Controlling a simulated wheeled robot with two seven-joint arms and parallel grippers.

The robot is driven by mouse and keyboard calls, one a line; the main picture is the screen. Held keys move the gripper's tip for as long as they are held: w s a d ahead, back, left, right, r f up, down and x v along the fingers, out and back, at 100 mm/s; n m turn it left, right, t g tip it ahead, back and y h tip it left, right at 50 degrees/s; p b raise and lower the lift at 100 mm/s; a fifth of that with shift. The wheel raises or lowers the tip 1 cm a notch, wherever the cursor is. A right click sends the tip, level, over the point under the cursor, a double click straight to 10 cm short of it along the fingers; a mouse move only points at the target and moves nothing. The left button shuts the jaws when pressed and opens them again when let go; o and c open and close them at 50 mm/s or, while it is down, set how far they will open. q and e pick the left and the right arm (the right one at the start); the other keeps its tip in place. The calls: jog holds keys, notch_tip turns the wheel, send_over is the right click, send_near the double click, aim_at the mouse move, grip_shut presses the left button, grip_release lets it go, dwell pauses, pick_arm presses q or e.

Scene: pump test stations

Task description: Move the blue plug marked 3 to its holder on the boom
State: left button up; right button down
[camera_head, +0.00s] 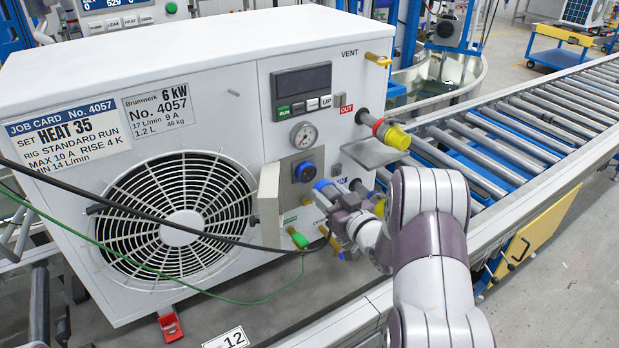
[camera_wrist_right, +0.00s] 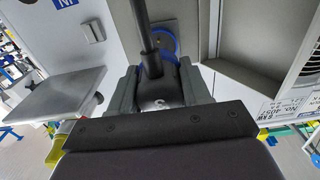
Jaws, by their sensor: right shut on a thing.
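My right gripper (camera_head: 332,192) is in front of the white heat unit's connection panel. It is shut on the blue plug (camera_head: 323,185), whose blue end shows beside the fingers. A blue-ringed socket (camera_head: 305,172) is just up and left of it on a grey plate. In the right wrist view the fingers (camera_wrist_right: 162,88) clasp a dark plug body with a black stem running up past the blue ring (camera_wrist_right: 176,42). I cannot tell how far plug and socket are apart. I cannot make out the boom holder. My left gripper is not in view.
The white heat unit (camera_head: 150,60) fills the left. A green clip (camera_head: 299,240) with a green wire and a black cable cross its front. A yellow-capped outlet (camera_head: 396,136) and small grey shelf (camera_head: 372,152) are close to my right arm. A roller conveyor (camera_head: 500,140) runs behind.

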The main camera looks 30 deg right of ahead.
jog(key=s+a+f+p, duration=0.2)
jog(key=a+f+p, duration=0.1)
jog(key=a, duration=0.5)
jog(key=s+a+f+h+p, duration=0.1)
jog(key=s+a+f+p, duration=0.2)
jog(key=a+f, duration=0.3)
jog(key=a, duration=0.2)
jog(key=shift+a+f+m, duration=0.15)
jog(key=shift+a+m, duration=0.2)
jog(key=shift+m, duration=0.05)
